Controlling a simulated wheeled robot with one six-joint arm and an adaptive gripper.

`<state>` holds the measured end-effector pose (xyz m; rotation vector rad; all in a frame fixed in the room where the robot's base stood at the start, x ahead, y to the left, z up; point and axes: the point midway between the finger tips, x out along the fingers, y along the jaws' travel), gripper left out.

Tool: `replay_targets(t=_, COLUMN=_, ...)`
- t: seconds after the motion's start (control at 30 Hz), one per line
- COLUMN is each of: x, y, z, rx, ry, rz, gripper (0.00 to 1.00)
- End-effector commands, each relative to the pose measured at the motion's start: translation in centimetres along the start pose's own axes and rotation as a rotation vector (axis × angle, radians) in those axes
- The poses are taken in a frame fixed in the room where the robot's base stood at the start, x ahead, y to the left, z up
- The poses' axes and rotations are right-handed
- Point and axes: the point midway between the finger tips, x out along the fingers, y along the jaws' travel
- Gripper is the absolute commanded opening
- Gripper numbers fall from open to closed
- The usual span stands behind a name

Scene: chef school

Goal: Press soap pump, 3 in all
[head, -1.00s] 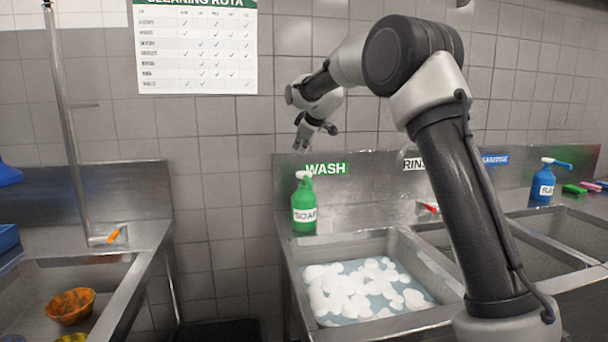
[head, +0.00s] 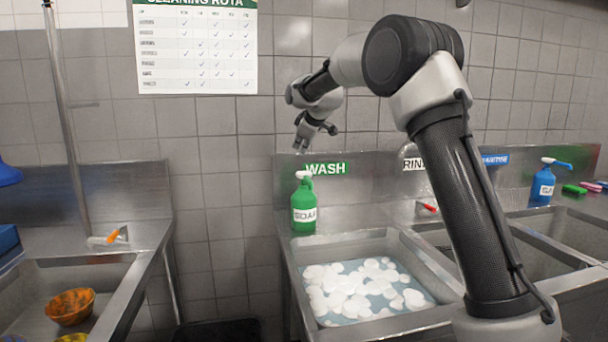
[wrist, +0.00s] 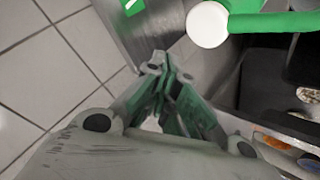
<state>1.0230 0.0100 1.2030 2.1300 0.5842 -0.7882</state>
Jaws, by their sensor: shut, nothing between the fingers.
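The green soap bottle (head: 303,213) stands upright on the ledge behind the wash basin, under the WASH sign. Its white pump top (head: 303,174) is on top, with a green nozzle beside it. My gripper (head: 299,149) is shut and empty, a short way above the pump and apart from it. In the wrist view my gripper's fingertips (wrist: 162,65) are together, and the round white pump top (wrist: 207,25) shows above and to the right of them. The bottle's body is mostly hidden in that view.
The wash basin (head: 290,264) holds foamy water in front of the bottle. A blue spray bottle (head: 542,187) stands far right by a green sponge (head: 574,190). An orange bowl (head: 70,307) sits in the left sink. The tiled wall is close behind.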

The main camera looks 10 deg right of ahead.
Motion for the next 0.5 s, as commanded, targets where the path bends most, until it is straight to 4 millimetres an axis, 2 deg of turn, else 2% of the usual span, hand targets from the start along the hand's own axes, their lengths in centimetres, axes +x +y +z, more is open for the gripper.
replay_targets(t=0.17, x=-0.5, y=0.4, z=-0.4, rx=0.000, ry=0.002, rz=0.002, gripper=0.00)
replay_targets(t=0.37, x=-2.6, y=1.9, z=-1.9, rx=0.000, ry=0.001, rz=0.001, gripper=0.00)
replay_targets(t=0.5, x=-2.7, y=1.9, z=-1.9, rx=0.000, ry=-0.001, rz=-0.001, gripper=0.00)
